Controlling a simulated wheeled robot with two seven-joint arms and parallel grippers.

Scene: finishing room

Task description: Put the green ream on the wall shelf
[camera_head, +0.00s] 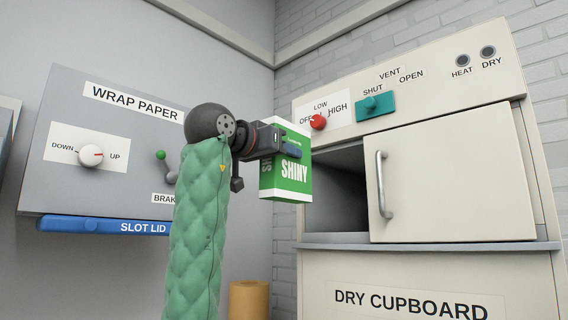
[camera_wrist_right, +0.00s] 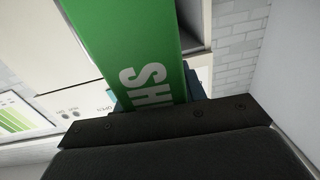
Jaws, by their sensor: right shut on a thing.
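The green ream (camera_head: 292,175), a green and white pack marked SHINY, is held upright in the air in front of the left part of the dry cupboard. My right gripper (camera_head: 288,149) is shut on it; one dark finger lies across its front face. In the right wrist view the ream (camera_wrist_right: 130,45) fills the upper middle, and the gripper's dark fingers (camera_wrist_right: 160,98) show at its sides. I cannot make out a wall shelf in either view. My left gripper is not in view.
The dry cupboard (camera_head: 420,285) stands at the right, its door (camera_head: 455,180) slid right, leaving a dark opening (camera_head: 338,185) behind the ream. A grey wrap paper panel (camera_head: 70,125) with a blue slot lid (camera_head: 90,226) is at the left. A tan roll (camera_head: 249,299) stands below.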

